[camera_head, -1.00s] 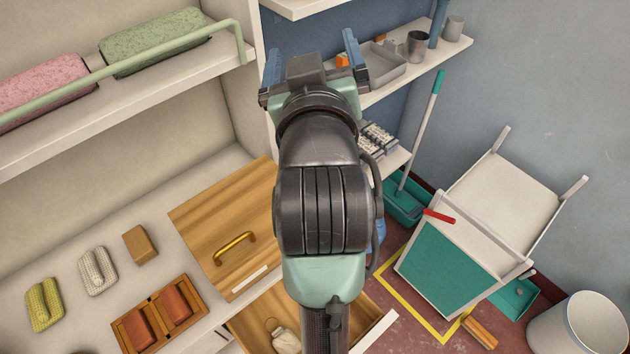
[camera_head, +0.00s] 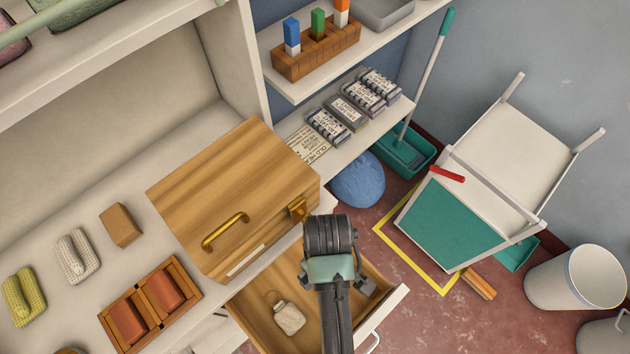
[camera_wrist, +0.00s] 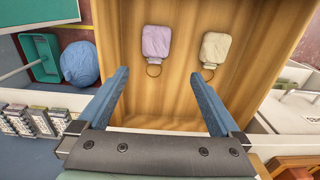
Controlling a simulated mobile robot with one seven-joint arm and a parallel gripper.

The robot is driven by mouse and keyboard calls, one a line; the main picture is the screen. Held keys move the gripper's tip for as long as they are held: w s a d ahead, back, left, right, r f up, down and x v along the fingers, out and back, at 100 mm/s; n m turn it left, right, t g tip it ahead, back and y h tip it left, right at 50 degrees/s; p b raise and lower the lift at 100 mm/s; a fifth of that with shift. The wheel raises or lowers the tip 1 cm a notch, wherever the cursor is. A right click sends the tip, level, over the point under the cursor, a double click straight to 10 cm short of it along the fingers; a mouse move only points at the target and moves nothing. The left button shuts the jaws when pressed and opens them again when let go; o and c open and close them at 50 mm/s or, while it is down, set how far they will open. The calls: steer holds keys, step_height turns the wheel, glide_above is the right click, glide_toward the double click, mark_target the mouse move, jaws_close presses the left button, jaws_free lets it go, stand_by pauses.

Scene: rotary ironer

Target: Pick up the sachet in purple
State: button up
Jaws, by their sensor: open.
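The purple sachet (camera_wrist: 158,42) lies in the open wooden drawer (camera_wrist: 185,95), with a dark ring at its near end, in the wrist view. A cream sachet (camera_wrist: 216,50) with a ring lies to its right in the same drawer; it also shows in the head view (camera_head: 289,318). My gripper (camera_wrist: 160,82) is open and empty, with its blue fingers apart above the drawer and the purple sachet ahead between their lines. In the head view the purple sachet is hidden, apparently behind my arm.
A wooden box (camera_head: 235,195) with a brass handle stands on the counter beside the drawer. An upturned white cart (camera_head: 505,170) and a white bin (camera_head: 573,280) stand at right.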

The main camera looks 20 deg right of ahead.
step_height(320, 180, down, 6)
steer(key=shift+s+d+r, duration=0.1)
steer(key=shift+s+d, duration=0.05)
steer(key=shift+w+d+f+b, duration=0.15)
steer(key=shift+f+b, duration=0.05)
steer(key=shift+f, duration=1.4)
steer(key=shift+w+d+f+b, duration=0.1)
steer(key=shift+d+f+b, duration=0.05)
steer(key=shift+f, duration=1.4)
steer(key=c, duration=1.3)
steer(key=shift+r, duration=0.15)
